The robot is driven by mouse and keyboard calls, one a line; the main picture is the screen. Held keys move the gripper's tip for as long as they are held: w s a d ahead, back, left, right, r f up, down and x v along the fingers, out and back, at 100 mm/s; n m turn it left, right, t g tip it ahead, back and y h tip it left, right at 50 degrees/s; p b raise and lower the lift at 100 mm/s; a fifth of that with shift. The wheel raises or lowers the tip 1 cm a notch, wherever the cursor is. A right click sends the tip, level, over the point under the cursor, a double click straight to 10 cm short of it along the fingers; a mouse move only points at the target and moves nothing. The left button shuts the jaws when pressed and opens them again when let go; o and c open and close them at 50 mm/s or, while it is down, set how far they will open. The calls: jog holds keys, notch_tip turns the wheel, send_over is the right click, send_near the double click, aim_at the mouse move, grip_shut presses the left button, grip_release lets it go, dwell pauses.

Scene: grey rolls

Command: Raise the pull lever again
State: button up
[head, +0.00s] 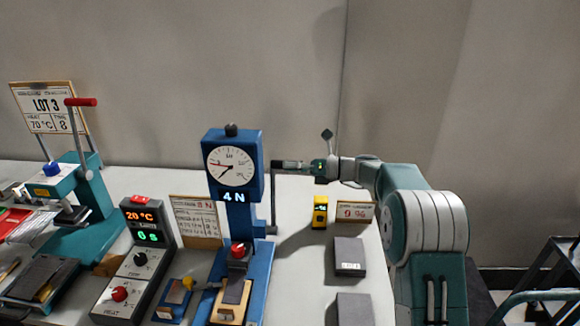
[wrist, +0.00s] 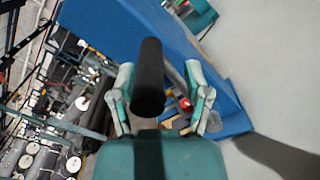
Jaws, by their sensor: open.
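The blue test stand (head: 250,165) has a round dial and a "4 N" display. On its right side, a grey pull lever (head: 274,200) rises from a low pivot to a black handle (head: 287,164) level with the dial. My gripper (head: 305,166) is at the right end of this handle. In the wrist view, the black handle (wrist: 149,75) points away from my palm between the two spread fingers of my gripper (wrist: 160,85). The fingers are open, with a visible gap to the right finger. Contact with the left one is hard to tell.
A teal press (head: 75,225) with a red-handled lever stands at the left. A grey control box (head: 138,260) reads 20 °C.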

jog(key=shift+d+r, duration=0.1)
jog(key=shift+r, duration=0.1)
jog(key=d, duration=1.1)
jog(key=shift+s+d, duration=0.2)
jog(key=shift+d, duration=0.2)
jog(key=shift+f, duration=0.1)
jog(key=s+a+r+n+h, duration=0.1)
jog(key=s+r+n+h, duration=0.1)
jog(key=s+n+h, duration=0.5)
jog(key=s+a+r+n+h, duration=0.2)
jog(key=s+n, duration=0.2)
jog(key=s, duration=0.8)
jog(key=s+d+f+n+t+h, duration=0.2)
jog(key=s+d+n+h, duration=0.2)
jog(key=s+n, duration=0.4)
jog(key=s+d+f+n+t+h, duration=0.2)
jog(key=s+d+n+h, duration=0.3)
jog(key=s, duration=0.7)
jog(key=n+t, duration=0.1)
jog(key=n, duration=0.1)
jog(key=shift+s+d+f+n, duration=0.2)
jog(key=shift+d+f+n, duration=0.1)
jog(key=shift+d+n, duration=0.1)
